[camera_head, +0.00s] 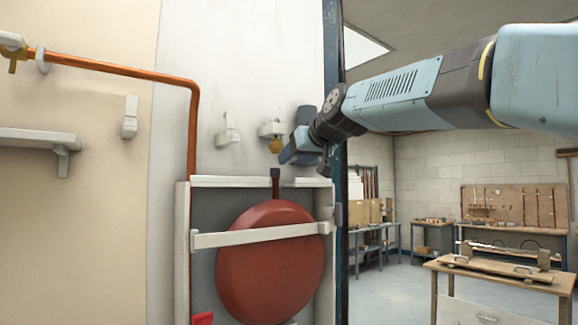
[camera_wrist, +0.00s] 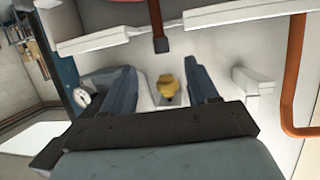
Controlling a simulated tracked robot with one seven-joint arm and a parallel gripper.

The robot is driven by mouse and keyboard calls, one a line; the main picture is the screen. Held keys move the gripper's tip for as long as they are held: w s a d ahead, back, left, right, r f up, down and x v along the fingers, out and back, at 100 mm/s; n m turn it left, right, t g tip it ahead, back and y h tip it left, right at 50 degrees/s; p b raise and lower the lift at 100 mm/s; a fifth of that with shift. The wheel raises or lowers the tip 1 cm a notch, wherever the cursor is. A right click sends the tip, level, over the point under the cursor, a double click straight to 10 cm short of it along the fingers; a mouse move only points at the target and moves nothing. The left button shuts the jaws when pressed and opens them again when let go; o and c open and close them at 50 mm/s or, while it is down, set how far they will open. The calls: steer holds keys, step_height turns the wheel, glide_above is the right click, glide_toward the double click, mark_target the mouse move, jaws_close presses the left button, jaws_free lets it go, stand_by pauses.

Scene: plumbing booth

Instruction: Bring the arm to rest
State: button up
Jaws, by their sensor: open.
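My arm reaches in from the right in the head view and ends at the white wall panel. My gripper (camera_head: 286,156) is there, just right of a small wall fitting with a yellow knob (camera_head: 275,144). In the wrist view my gripper (camera_wrist: 160,70) is open, with its two blue fingers spread. The yellow knob (camera_wrist: 168,86) shows between the fingers, with a visible gap on both sides. I cannot tell how far it is in depth. No held object shows between the fingers.
Below my gripper a white frame (camera_head: 255,236) holds a red round vessel (camera_head: 270,268). An orange pipe (camera_head: 193,130) runs left of it. White wall brackets (camera_head: 228,130) are close by. A dark blue post (camera_head: 334,70) stands behind my wrist. A workbench (camera_head: 500,280) is far right.

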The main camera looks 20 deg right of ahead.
steer(key=s+f+g+h, duration=0.1)
steer(key=s+f+g, duration=0.1)
steer(key=s+f, duration=0.6)
steer(key=s+a+f+m+g, duration=0.1)
steer(key=s+f+g, duration=0.2)
steer(key=s+f, duration=0.6)
steer(key=s+f+m+g+h, duration=0.1)
steer(key=s+f+g, duration=0.2)
steer(key=s+f, duration=0.5)
step_height(320, 180, down, 10)
steer(key=shift+s+a+h, duration=0.15)
steer(key=shift+a+h, duration=0.15)
steer(key=shift+a, duration=0.05)
